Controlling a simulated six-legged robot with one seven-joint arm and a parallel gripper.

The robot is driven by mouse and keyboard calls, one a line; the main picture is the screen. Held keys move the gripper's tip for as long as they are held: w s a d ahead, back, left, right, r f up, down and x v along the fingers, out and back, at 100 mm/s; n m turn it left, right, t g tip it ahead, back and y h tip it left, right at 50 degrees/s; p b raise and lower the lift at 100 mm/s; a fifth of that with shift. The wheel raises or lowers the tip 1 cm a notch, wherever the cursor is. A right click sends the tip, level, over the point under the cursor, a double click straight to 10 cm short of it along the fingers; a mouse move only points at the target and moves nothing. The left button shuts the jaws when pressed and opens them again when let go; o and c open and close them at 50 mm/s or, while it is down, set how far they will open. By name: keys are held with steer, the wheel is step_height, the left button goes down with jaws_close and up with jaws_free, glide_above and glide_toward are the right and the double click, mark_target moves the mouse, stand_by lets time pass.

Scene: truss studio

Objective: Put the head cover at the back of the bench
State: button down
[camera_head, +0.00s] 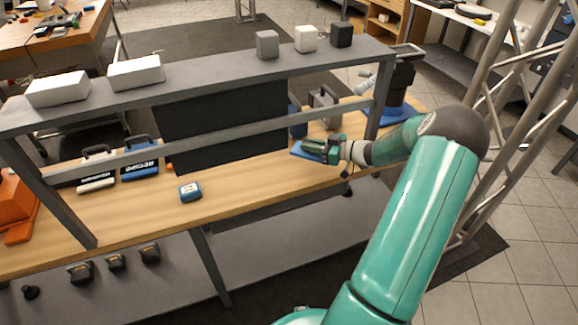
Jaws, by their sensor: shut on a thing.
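My gripper (328,149) is at the right part of the wooden bench (240,189), low over its top and in front of the rack's crossbar. It is shut on a flat blue piece (299,151), which I take to be the head cover. The fingers hide much of this piece, and its far edge shows to the left of them. I cannot tell whether it touches the bench top.
A grey rack (208,82) with a dark panel (225,130) stands over the bench. A grey handled case (323,104) and a dark blue item (296,121) stand behind my gripper. A small blue box (190,191) is near the front edge.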

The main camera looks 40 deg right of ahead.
mark_target(309, 171)
step_height(309, 171, down, 8)
steer(key=shift+f, duration=0.1)
steer(key=c, duration=1.4)
jaws_free()
steer(key=shift+o, duration=0.2)
